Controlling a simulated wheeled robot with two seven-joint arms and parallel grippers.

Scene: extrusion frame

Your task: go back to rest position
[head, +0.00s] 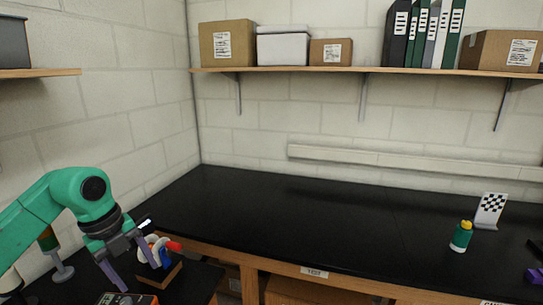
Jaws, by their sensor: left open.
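My left arm, green with a dark wrist, comes in from the left edge. Its gripper (138,276) is open with the fingers pointing down, over the dark bench at the lower left. Nothing shows between the fingers. The right finger is close to a small wooden holder (172,275) with red, blue and white items in it; I cannot tell whether they touch. My right gripper is not in view.
A long black bench (310,225) runs along the back wall, its middle clear. A green bottle (460,238) and a checkered board (490,211) stand at its right. An orange-edged device (128,299) lies below the gripper. A shelf (330,70) holds boxes and binders.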

